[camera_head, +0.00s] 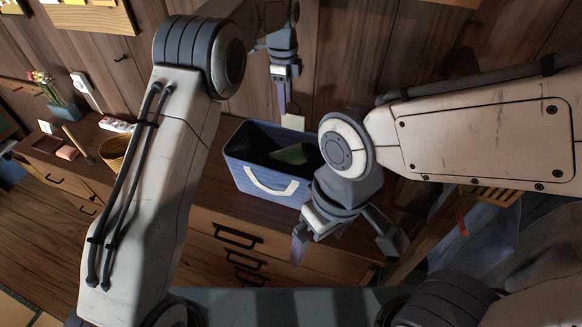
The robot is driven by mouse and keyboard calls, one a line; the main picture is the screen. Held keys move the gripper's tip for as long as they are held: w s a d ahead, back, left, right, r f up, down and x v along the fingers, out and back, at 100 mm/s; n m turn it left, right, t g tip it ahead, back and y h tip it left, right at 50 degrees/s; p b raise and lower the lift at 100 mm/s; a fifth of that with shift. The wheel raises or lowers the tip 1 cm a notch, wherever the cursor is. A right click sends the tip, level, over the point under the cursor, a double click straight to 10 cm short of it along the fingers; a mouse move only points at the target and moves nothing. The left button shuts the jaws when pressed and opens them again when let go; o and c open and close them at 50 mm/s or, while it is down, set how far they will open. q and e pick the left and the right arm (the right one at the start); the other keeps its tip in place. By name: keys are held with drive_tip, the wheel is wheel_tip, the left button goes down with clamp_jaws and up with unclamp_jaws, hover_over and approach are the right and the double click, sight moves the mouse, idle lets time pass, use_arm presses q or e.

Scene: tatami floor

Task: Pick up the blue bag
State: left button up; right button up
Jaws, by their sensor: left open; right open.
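The blue bag (244,177) is an open-topped, box-like bag with a white curved handle on its front. It stands upright on the wooden cabinet top, with something green inside. My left gripper (284,108) is above and behind the bag, pointing down, open and apart from it. My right gripper (345,250) is in front of the bag's right side, lower down, with its fingers spread and empty. My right arm hides the bag's right end.
The wooden cabinet (215,215) has drawers with dark handles below. To the left on its top are a wicker basket (115,152), a flower pot (62,108) and small items. A wooden wall stands close behind. A translucent blue container (480,240) is at the right.

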sight(291, 128)
use_arm(q)
drive_tip(key=shift+d+f+m, duration=0.3)
drive_tip(key=shift+d, duration=0.05)
drive_tip(key=shift+f+p, duration=0.45)
drive_tip(key=shift+f, duration=0.4)
drive_tip(key=f+p, duration=0.1)
drive_tip(key=f, duration=0.2)
drive_tip(key=f+p, duration=0.1)
drive_tip(key=f, duration=0.1)
drive_tip(key=shift+s+d+f+p, duration=0.1)
drive_tip(key=shift+d+f+p, duration=0.15)
drive_tip(key=shift+d+p, duration=0.1)
clamp_jaws()
drive_tip(key=shift+r, duration=0.15)
